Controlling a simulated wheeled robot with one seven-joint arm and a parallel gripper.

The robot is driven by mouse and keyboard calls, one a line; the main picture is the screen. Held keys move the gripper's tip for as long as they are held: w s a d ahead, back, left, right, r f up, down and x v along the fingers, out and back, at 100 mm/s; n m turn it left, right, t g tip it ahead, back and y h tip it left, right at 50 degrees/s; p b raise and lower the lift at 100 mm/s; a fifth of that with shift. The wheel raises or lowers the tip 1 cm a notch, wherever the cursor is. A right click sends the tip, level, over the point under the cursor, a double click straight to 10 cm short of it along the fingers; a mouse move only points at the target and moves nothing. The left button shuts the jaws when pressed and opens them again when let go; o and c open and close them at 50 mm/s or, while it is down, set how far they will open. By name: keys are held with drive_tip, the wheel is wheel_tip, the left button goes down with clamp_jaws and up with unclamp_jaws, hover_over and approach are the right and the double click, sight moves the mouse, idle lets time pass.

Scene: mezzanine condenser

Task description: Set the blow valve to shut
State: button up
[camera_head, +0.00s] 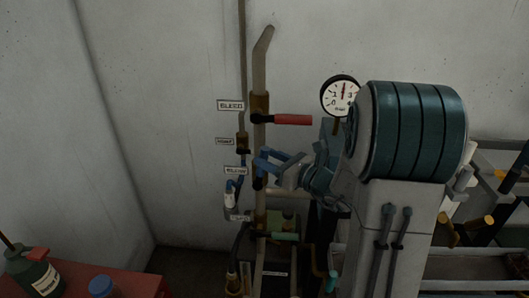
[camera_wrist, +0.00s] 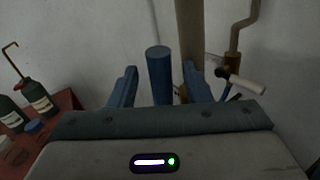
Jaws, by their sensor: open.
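A blue round-ended handle (camera_wrist: 159,76) shows in the wrist view, pointing towards me beside a brown pipe (camera_wrist: 190,30). I take it to be the blow valve's handle; its label (camera_head: 235,170) in the head view is too small to read surely. My gripper (camera_wrist: 161,88) has its two blue fingers apart, one on each side of the handle. Whether either finger touches it I cannot tell. In the head view my gripper (camera_head: 271,166) is at the upright pipe (camera_head: 259,75), and the valve body behind it is partly hidden.
A red lever (camera_head: 293,119) labelled bleed sticks out above my gripper, and a green lever (camera_head: 284,237) lies below. A gauge (camera_head: 341,95) is at the upper right. A small side valve with a white handle (camera_wrist: 241,82) is close right. Bottles stand on a red table (camera_head: 130,284).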

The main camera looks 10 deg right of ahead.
drive_tip(key=shift+x, duration=1.15)
clamp_jaws()
drive_tip(key=shift+d, duration=0.1)
